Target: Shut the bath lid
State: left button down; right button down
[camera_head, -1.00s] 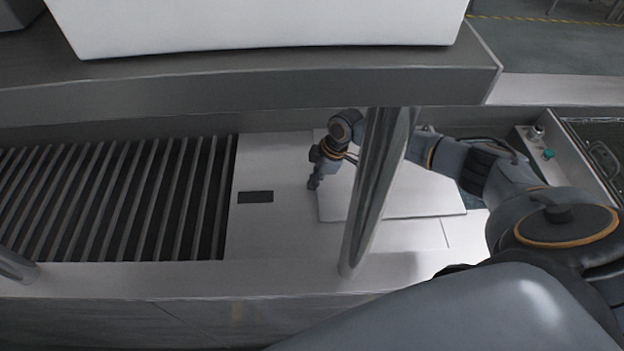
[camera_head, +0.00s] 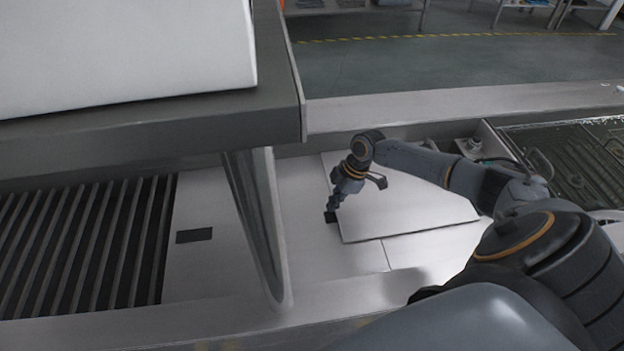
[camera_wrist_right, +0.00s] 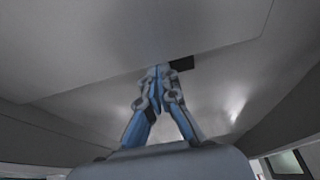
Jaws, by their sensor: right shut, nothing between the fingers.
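A flat pale metal panel (camera_head: 405,205), which looks like the bath lid, lies over the right part of the steel bench in the head view. I cannot tell how far it covers the opening below. My right gripper (camera_head: 332,211) is shut and empty, pointing down at the panel's left edge beside a small dark patch (camera_head: 331,218). In the right wrist view the fingertips (camera_wrist_right: 158,72) meet close to a dark patch (camera_wrist_right: 181,64). Whether they touch the panel is unclear. My left gripper is not in view.
A slatted grate (camera_head: 85,245) fills the bench's left part, with another dark patch (camera_head: 194,236) beside it. A slanted metal post (camera_head: 258,228) stands in front. A raised shelf (camera_head: 150,125) carries a white box (camera_head: 120,55). A dark basin (camera_head: 570,160) lies at the right.

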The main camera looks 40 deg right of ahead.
aim_at(351, 206)
jog(key=s+d, duration=0.1)
jog(key=d, duration=0.1)
jog(key=s+d, duration=0.1)
jog(key=d, duration=0.2)
jog(key=s+d, duration=0.1)
jog(key=d, duration=0.1)
jog(key=shift+s+d+f+b, duration=0.15)
jog(key=shift+s+b, duration=0.15)
jog(key=shift+b, duration=0.1)
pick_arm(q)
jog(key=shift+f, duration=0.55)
pick_arm(e)
jog(key=shift+s+d, duration=0.3)
jog(key=shift+d, duration=0.5)
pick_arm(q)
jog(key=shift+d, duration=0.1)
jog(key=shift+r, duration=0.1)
pick_arm(e)
jog(key=shift+a, duration=0.1)
